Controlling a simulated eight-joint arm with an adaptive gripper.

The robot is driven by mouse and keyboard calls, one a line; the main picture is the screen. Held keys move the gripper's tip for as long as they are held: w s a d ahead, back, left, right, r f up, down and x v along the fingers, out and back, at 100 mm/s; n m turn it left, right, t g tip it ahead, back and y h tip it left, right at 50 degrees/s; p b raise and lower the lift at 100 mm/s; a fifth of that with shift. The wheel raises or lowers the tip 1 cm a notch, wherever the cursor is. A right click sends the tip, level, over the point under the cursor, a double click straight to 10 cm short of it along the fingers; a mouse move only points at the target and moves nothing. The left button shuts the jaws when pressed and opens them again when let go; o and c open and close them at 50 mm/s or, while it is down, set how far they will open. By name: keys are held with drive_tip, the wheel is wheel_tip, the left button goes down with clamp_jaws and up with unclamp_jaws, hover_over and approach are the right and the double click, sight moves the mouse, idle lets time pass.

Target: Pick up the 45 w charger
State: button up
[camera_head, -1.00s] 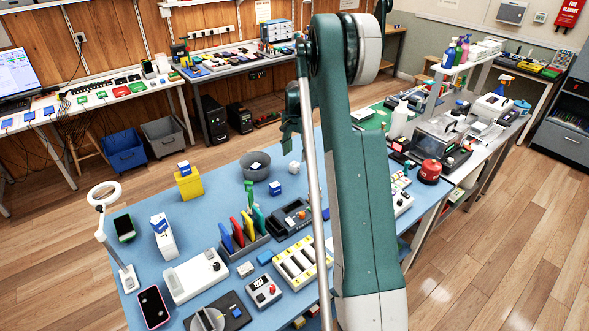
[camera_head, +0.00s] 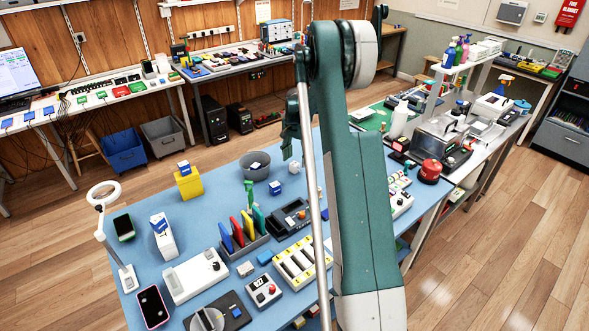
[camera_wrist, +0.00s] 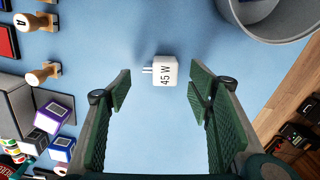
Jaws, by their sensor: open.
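The 45 W charger is a small white cube (camera_wrist: 166,72) with "45 W" printed on top and metal prongs pointing left. It lies on the blue mat in the wrist view. My gripper (camera_wrist: 158,88) is open, with one green-padded finger to the left and one to the right. The charger is centred between the fingers, just past their tips in the picture, and nothing is gripped. In the head view my gripper (camera_head: 290,140) is partly hidden by my arm; a small white block (camera_head: 293,166) below it seems to be the charger.
A grey round bin (camera_wrist: 277,22) stands close to the right finger. Purple-sided (camera_wrist: 52,117) and blue-sided (camera_wrist: 62,148) cubes and wooden-handled stamps (camera_wrist: 42,73) lie to the left. The table edge is at right. The blue mat around the charger is clear.

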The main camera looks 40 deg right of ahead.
sight(296, 164)
drive_tip(key=shift+f+b, duration=0.3)
drive_tip(key=shift+f, duration=1.95)
drive_tip(key=c, duration=1)
